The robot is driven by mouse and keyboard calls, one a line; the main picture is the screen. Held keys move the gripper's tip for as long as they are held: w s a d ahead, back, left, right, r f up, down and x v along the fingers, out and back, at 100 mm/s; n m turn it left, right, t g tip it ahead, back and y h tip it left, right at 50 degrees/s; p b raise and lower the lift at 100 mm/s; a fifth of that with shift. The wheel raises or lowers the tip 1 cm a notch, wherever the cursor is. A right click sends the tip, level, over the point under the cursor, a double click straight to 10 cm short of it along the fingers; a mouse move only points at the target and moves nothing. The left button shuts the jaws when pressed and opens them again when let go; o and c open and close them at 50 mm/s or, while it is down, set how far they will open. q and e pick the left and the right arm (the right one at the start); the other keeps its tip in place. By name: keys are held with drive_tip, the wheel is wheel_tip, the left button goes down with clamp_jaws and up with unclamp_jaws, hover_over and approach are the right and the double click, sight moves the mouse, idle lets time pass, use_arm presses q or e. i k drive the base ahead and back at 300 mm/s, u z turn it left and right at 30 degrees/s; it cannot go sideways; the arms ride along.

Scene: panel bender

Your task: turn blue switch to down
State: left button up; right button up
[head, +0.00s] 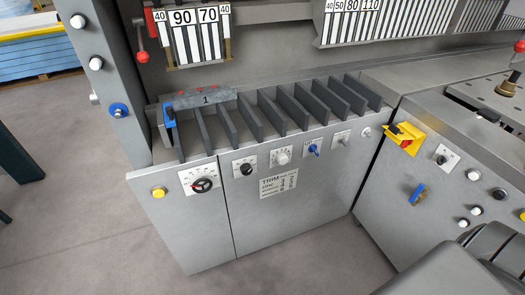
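A small blue switch (313,149) sits on a white plate on the grey machine's front panel, right of two round dials. Its lever looks slanted, but it is too small to tell its setting. Another blue handle (417,193) is on the right-hand cabinet's front and is tilted. A blue-ringed button (118,110) is on the grey post at left. Neither gripper shows; only a grey part, probably of my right arm, fills the lower right corner.
Above the front panel stands a row of grey upright dividers (275,108). A yellow-and-red switch (404,138) juts from the right cabinet. A black dial (203,185) and yellow button (159,192) are at left. Floor in front is clear.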

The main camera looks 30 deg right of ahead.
sight(313, 149)
drive_tip(key=u, duration=0.2)
drive_tip(key=i, duration=0.95)
drive_tip(key=z, duration=1.65)
